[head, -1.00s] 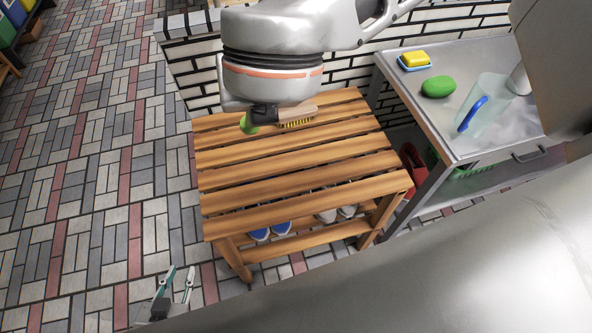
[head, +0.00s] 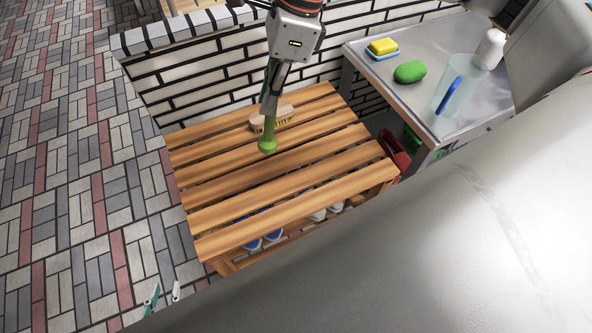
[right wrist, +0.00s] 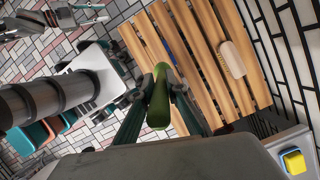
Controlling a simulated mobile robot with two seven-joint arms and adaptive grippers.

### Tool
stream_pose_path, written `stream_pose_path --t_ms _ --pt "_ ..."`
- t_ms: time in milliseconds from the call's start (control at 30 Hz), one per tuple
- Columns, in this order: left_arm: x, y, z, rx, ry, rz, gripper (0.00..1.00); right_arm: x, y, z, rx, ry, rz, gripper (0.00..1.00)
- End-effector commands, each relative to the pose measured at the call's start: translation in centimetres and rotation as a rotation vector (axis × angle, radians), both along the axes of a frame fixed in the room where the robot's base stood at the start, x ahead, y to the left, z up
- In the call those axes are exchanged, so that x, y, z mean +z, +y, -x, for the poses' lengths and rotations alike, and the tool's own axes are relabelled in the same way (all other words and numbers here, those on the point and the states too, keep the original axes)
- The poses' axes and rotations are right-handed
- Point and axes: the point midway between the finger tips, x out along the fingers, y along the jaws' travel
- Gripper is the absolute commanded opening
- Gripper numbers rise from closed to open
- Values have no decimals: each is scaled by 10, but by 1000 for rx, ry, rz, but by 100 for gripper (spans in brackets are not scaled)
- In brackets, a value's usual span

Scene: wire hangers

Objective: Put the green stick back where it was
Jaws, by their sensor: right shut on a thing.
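The green stick (head: 267,143) is held by my right gripper (head: 270,92) above the wooden bench in the head view. Its rounded lower end points down and the rest is largely hidden by the fingers. In the right wrist view the stick (right wrist: 159,98) shows between the two fingers of the gripper. A clear cup (head: 447,102) stands on the metal table at the right, with a blue stick (head: 453,93) leaning in it. My left gripper (head: 164,296) is at the lower left of the head view, fingers apart and empty, over the paved floor.
A wooden brush (head: 285,114) lies on the slatted bench (head: 325,165), close to the stick in the picture. The metal table (head: 440,45) holds a yellow sponge (head: 383,46) on a blue dish, a green soap (head: 410,71) and a white bottle (head: 490,49). Shoes sit under the bench.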

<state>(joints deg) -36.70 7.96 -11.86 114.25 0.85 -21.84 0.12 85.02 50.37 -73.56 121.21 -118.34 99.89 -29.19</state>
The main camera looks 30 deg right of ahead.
Motion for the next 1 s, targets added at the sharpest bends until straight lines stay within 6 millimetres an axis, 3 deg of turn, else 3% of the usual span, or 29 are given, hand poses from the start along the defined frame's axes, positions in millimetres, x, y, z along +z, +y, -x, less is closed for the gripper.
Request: stream_pose_path --t_ms 300,567,667,1000 --pt "0 1 -1 0 -3 -2 25 -3 -33 7 497 -12 121 0" --pt "0 2 -2 1 -4 -4 25 -6 -46 10 692 -32 166 0" --pt "-2 2 -2 1 -2 -4 25 -19 -47 12 705 -29 168 0" --pt "-9 4 -2 0 -2 -13 25 -100 -46 12 705 -29 166 0"
